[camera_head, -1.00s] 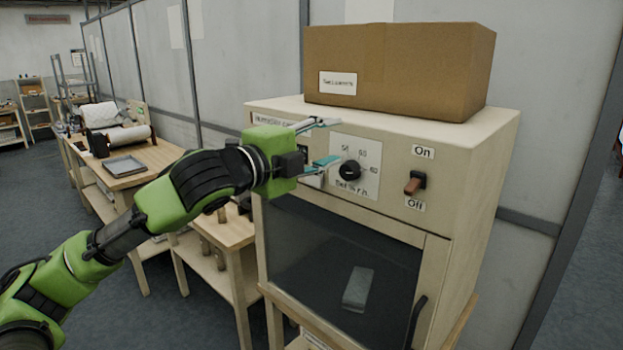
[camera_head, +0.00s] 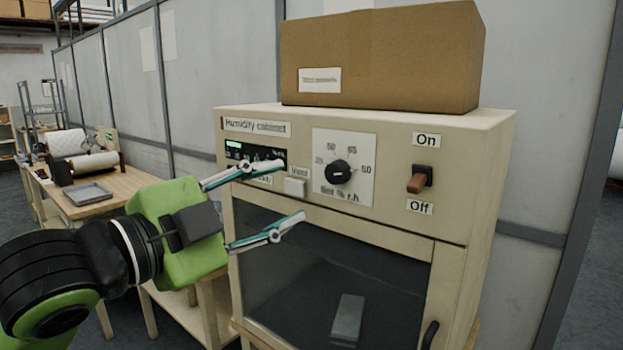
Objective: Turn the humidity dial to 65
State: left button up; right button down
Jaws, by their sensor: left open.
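The humidity dial (camera_head: 340,173) is a round black knob with a white pointer mark on a white scale plate (camera_head: 362,190). The plate sits on the front panel of the beige humidity cabinet (camera_head: 455,220). Numbers show around the knob, among them 50, 65 and one at the right that I cannot read surely. The white mark lies on the knob's face; its exact reading is too small to tell. My left gripper (camera_head: 293,191) is open and empty, in front of the panel left of the dial, its fingertips apart from the knob. My right gripper is out of view.
A rocker switch (camera_head: 418,180) between On and Off labels is right of the dial. A Vent button (camera_head: 295,187) and display (camera_head: 256,155) are left. A cardboard box (camera_head: 380,60) stands on the cabinet. The glass door (camera_head: 300,260) below is shut. A wooden table (camera_head: 120,190) stands left.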

aim_at(332, 175)
pick_arm(q)
jog(key=p+x, duration=0.2)
jog(key=x, duration=0.8)
jog(key=shift+w+d, duration=0.1)
jog(key=shift+d, duration=0.05)
jog(key=shift+w+d, duration=0.35)
jog(key=shift+w, duration=0.25)
jog(key=shift+w+d, duration=0.1)
jog(key=c, duration=1.1)
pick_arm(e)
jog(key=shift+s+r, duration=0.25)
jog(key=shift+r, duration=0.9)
